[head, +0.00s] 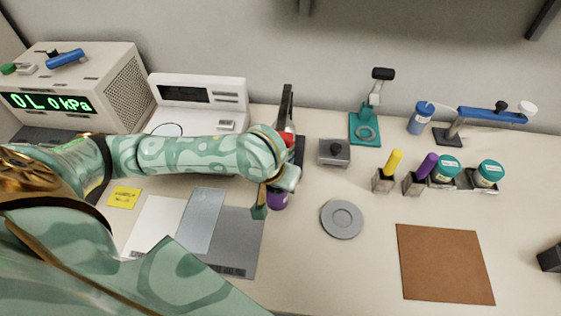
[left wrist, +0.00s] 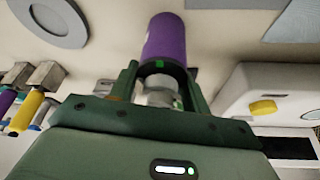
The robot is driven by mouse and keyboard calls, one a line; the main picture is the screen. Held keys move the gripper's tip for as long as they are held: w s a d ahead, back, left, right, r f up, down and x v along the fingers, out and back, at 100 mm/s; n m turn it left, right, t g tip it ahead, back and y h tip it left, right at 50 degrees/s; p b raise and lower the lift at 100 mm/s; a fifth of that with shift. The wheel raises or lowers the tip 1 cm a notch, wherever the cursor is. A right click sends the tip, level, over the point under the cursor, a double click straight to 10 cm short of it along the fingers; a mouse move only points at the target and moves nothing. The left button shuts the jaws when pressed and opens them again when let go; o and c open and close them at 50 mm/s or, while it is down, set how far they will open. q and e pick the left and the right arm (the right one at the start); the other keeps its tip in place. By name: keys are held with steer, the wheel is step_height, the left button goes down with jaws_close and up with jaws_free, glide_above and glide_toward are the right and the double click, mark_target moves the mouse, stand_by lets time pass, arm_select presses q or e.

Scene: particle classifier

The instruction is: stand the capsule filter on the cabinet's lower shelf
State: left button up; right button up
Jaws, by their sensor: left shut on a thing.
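A purple cylinder (head: 278,200), apparently the capsule filter, shows under my left gripper (head: 272,190) in the head view. In the left wrist view the purple body (left wrist: 165,38) extends beyond the fingers, and a pale, silvery neck (left wrist: 160,92) is between them. My left gripper (left wrist: 155,80) is shut on it by this neck end. In the head view the hand hides much of it, and I cannot tell whether its far end touches the bench. The cabinet and its lower shelf are not in view. My right gripper is not in view.
A grey round plate (head: 342,219) and a brown mat (head: 445,264) lie to the right. Pen holders, teal-lidded jars (head: 489,173), a grey box (head: 334,152) and a teal stand (head: 365,129) are behind. A pressure display (head: 80,95) stands at left. Bench is clear around the plate.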

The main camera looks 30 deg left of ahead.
arm_select(q)
steer(key=shift+s, duration=0.25)
steer(key=shift+s+r, duration=0.1)
steer(key=shift+r, duration=0.05)
steer(key=o, duration=1.3)
steer(key=shift+c, duration=0.2)
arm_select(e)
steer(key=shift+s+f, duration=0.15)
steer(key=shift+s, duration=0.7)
